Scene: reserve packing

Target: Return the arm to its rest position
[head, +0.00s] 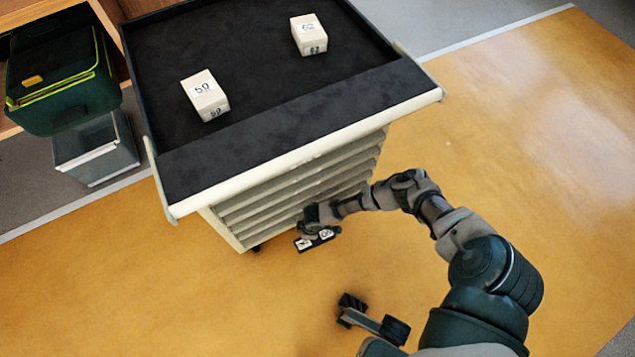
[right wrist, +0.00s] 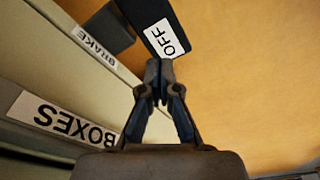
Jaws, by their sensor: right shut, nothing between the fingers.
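My right arm (head: 465,235) reaches in from the lower right, bent at the elbow, toward the lower front of a cart (head: 300,195). My right gripper (head: 315,214) is beside the cart's lower drawers, just above a black plate (head: 318,240) with white labels. In the right wrist view the gripper (right wrist: 159,72) is shut and empty. Its tips are close to the black plate marked OFF (right wrist: 165,38); I cannot tell whether they touch. My left gripper is not in view.
The cart's black top (head: 270,125) holds a box marked 59 (head: 205,95) and a box marked 62 (head: 309,35). A dark green bin (head: 60,85) and a grey bin (head: 97,150) stand at left. Wrist-view labels read BRAKE (right wrist: 95,46) and BOXES (right wrist: 62,122). Yellow floor (head: 530,130) is open at right.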

